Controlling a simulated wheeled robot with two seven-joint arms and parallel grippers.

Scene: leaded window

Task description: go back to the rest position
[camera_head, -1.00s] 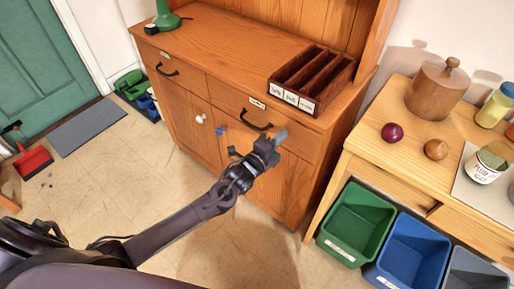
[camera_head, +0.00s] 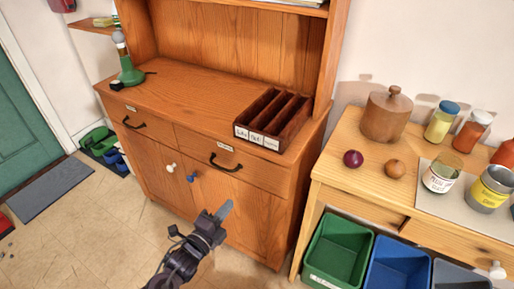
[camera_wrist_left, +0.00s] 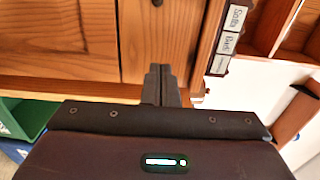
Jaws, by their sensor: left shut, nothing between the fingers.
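My left gripper (camera_head: 221,212) is shut and empty. In the head view it stands in front of the lower doors of the wooden cabinet (camera_head: 190,92), below the right drawer (camera_head: 235,165). In the left wrist view its closed fingers (camera_wrist_left: 160,84) point at the cabinet's wooden front, and no object is between them. My right gripper is in neither view.
A dark divided tray (camera_head: 283,136) and a green lamp (camera_head: 128,72) stand on the cabinet. At right a table holds a wooden canister (camera_head: 386,116), an onion (camera_head: 395,168) and several jars. Green (camera_head: 338,250) and blue (camera_head: 397,268) bins stand below.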

